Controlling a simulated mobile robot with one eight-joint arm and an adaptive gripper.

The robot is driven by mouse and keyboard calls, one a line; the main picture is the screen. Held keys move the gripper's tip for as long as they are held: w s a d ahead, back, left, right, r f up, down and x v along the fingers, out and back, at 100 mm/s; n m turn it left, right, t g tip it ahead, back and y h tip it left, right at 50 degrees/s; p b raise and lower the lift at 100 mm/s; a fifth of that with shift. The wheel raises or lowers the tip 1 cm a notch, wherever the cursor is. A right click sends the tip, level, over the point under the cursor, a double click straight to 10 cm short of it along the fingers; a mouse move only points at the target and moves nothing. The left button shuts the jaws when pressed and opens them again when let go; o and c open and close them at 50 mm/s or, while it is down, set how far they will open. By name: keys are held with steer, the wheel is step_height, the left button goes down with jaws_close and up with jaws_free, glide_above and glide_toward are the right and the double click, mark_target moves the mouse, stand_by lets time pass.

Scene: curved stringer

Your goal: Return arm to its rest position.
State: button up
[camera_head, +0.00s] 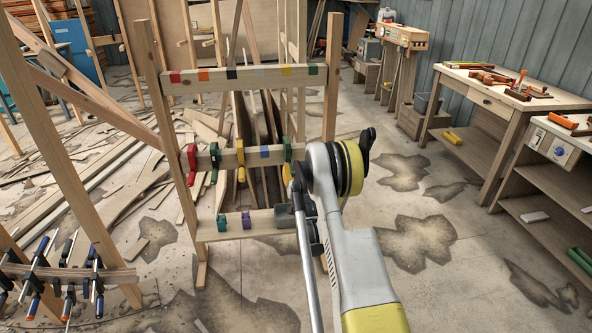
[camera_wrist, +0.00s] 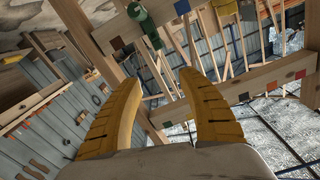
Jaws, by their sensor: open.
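My gripper (camera_wrist: 160,78) shows in the wrist view with its two yellow fingers spread and nothing between them. Beyond the fingertips is a wooden rack with coloured marks. A green clamp (camera_wrist: 139,14) hangs at the top of that view. In the head view my grey and yellow arm reaches up from the lower right to the wooden rack (camera_head: 243,77). The gripper's fingers cannot be made out there. A red clamp (camera_head: 192,165) and a green clamp (camera_head: 287,150) sit on the rack's middle rail.
A curved wooden piece with several clamps (camera_head: 70,272) stands at the lower left. A workbench (camera_head: 510,96) with tools stands at the right. Loose boards (camera_head: 110,180) lie on the floor at left. The stained floor (camera_head: 430,240) between my arm and the workbench is clear.

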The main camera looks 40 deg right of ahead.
steer(key=shift+s+a, duration=0.1)
stand_by(0.4)
steer(key=w+a+r+n+g+y, duration=0.15)
steer(key=a+r+y, duration=0.25)
steer(key=a+r, duration=0.85)
steer(key=s+a+r+n+g+y, duration=0.1)
steer(key=s+a+r, duration=0.2)
steer(key=a, duration=0.2)
steer(key=s+a+r+n+y, duration=0.1)
steer(key=s+a+r+n, duration=0.1)
steer(key=s+a+r, duration=0.3)
steer(key=s+a+f+n+g+y, duration=0.1)
steer(key=s+a+f+n+g, duration=0.1)
steer(key=s+a, duration=0.8)
steer(key=s+a+f+n+g+y, duration=0.2)
steer(key=s+a, duration=0.9)
steer(key=s, duration=0.9)
steer(key=shift+s+n+g+y, duration=0.35)
steer(key=shift+n+g, duration=0.1)
steer(key=shift+g, duration=0.4)
